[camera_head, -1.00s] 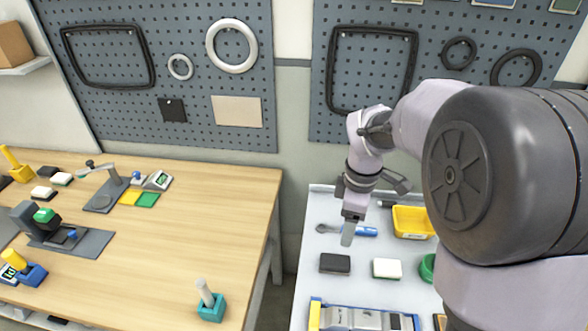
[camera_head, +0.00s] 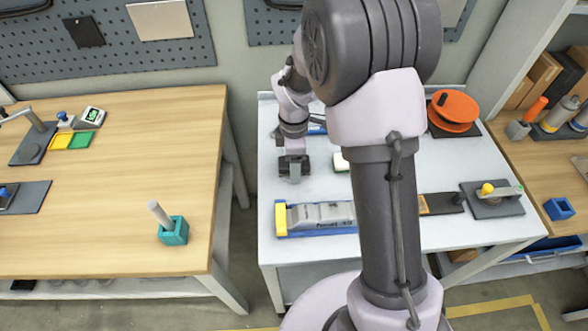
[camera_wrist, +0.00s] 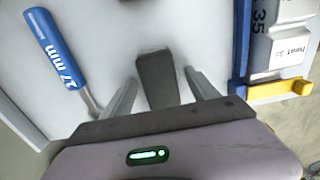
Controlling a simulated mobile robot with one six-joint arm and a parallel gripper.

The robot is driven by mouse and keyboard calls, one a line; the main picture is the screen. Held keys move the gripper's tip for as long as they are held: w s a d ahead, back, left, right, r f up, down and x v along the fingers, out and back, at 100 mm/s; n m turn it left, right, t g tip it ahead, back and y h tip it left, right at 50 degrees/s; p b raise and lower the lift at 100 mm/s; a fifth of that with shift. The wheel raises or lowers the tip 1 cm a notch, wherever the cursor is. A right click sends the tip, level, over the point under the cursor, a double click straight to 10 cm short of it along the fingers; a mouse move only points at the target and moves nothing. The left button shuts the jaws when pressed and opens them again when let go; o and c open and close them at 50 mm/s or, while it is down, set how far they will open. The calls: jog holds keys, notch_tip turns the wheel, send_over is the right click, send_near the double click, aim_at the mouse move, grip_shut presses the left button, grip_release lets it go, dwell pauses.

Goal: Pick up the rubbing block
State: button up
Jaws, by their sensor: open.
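A dark grey block, which I take to be the rubbing block (camera_wrist: 157,78), lies on the white table (camera_head: 275,262). In the wrist view it sits between the two fingers of my gripper (camera_wrist: 161,84), with a visible gap on each side. In the head view my gripper (camera_head: 294,174) points down at the same spot on the left of the white table, and it largely hides the block there. My gripper is open. I cannot tell how far the fingertips are above the table.
A blue-handled 17 mm wrench (camera_wrist: 53,48) lies to one side. A blue tray with grey ingots and a yellow end (camera_head: 281,219) stands near the front of the table. A white-topped block (camera_head: 341,162) is close to the right, partly behind my arm. An orange reel (camera_head: 454,108) stands farther right.

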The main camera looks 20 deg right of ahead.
grip_shut()
jog(key=shift+r, duration=0.15)
notch_tip(320, 180, up, 10)
jog(key=p, duration=0.4)
